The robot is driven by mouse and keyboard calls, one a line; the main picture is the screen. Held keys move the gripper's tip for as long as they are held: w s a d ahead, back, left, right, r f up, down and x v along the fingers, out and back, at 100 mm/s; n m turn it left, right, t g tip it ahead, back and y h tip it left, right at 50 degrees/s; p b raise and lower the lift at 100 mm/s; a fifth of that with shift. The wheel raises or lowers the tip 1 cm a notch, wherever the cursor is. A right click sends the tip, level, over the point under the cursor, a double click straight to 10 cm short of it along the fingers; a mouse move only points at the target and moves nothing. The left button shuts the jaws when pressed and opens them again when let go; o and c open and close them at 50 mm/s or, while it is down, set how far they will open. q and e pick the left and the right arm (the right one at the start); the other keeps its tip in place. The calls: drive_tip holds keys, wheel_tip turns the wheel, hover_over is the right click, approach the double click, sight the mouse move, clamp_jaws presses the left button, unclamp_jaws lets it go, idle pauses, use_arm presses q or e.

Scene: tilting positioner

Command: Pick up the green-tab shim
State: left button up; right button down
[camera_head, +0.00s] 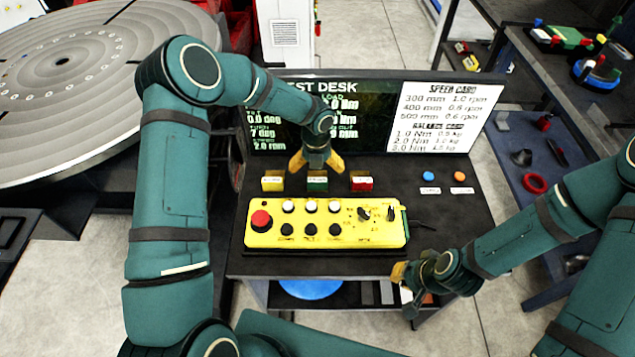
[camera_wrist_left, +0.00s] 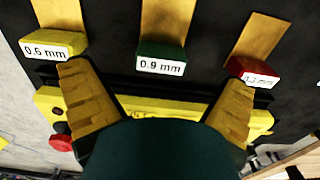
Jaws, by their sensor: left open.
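The green-tab shim (camera_head: 317,184) lies on the dark desk between a yellow-tab shim (camera_head: 272,183) and a red-tab shim (camera_head: 362,183). In the left wrist view its green tab (camera_wrist_left: 162,58) reads 0.9 mm, with a brass-coloured strip behind it. My left gripper (camera_head: 317,165) is open above the green-tab shim. In the wrist view its two yellow fingers (camera_wrist_left: 158,78) are spread to either side of the green tab, with nothing between them; contact cannot be told. My right gripper (camera_head: 404,288) is near the desk's front right edge, its jaws unclear.
A yellow control box (camera_head: 325,237) with a red button and knobs stands just in front of the shims. A display panel (camera_head: 365,120) rises behind them. Blue (camera_head: 428,176) and orange (camera_head: 459,176) round pieces lie to the right. A large turntable (camera_head: 80,70) is at the left.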

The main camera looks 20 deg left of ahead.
sight(317, 178)
use_arm(q)
drive_tip(key=shift+d+f, duration=0.1)
drive_tip(key=shift+f, duration=3.05)
drive_tip(key=c, duration=1.3)
